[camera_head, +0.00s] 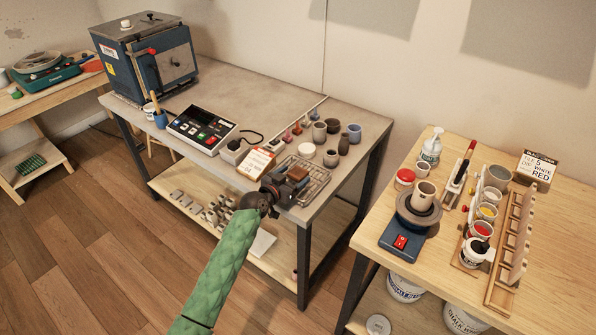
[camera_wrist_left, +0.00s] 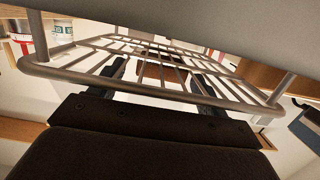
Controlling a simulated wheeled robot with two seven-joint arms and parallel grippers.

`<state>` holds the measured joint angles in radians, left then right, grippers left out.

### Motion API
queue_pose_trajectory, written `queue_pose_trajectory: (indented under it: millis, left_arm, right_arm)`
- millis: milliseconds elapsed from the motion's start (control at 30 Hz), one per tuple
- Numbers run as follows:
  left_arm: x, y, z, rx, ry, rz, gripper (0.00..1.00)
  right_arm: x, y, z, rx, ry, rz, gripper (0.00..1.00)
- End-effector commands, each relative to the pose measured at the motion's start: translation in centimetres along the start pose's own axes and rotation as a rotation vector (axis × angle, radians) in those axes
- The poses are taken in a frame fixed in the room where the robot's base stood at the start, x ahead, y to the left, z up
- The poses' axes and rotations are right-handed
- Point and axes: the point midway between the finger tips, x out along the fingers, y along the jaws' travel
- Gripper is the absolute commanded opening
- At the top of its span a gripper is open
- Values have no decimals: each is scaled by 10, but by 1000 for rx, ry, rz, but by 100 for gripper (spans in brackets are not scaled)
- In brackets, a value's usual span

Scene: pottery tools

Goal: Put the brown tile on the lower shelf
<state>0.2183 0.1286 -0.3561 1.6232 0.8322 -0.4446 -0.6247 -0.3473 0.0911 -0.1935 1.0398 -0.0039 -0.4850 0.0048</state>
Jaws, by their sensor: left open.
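The brown tile (camera_head: 298,173) lies at the wire rack (camera_head: 318,182) near the front right of the grey-topped table. My left gripper (camera_head: 285,188) is at the rack's front left, close to the tile, and open. In the left wrist view, rack bars cross in front of the gripper's two dark fingers (camera_wrist_left: 158,78), and a brown piece, likely the tile (camera_wrist_left: 152,72), shows between and beyond them. Contact cannot be told. The lower shelf (camera_head: 290,237) is the wooden board under this table. My right gripper is not in view.
Several small grey blocks (camera_head: 205,210) and a pale sheet (camera_head: 262,243) are on the lower shelf. A controller box (camera_head: 203,130) and a blue kiln (camera_head: 150,60) are farther left.

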Motion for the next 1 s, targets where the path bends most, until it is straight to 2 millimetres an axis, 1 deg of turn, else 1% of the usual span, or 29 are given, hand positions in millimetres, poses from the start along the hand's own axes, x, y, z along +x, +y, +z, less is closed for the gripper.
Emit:
queue_pose_trajectory:
  millis: [100, 367, 400, 567, 600, 667, 867, 1000]
  left_arm:
    - [6, 0, 0, 0, 0, 0, 76]
    - [7, 0, 0, 1, 0, 0, 76]
    - [7, 0, 0, 1, 0, 0, 68]
    - [7, 0, 0, 1, 0, 0, 37]
    - [7, 0, 0, 1, 0, 0, 29]
    - [7, 0, 0, 1, 0, 0, 23]
    - [7, 0, 0, 1, 1, 0, 23]
    - [6, 0, -6, 1, 3, 0, 23]
  right_arm:
    - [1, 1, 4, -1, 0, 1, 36]
    - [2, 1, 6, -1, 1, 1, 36]
    - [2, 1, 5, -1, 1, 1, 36]
    - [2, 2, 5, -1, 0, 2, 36]
    - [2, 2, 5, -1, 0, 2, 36]
    - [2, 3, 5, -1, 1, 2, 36]
    - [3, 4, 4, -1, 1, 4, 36]
    - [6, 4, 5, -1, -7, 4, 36]
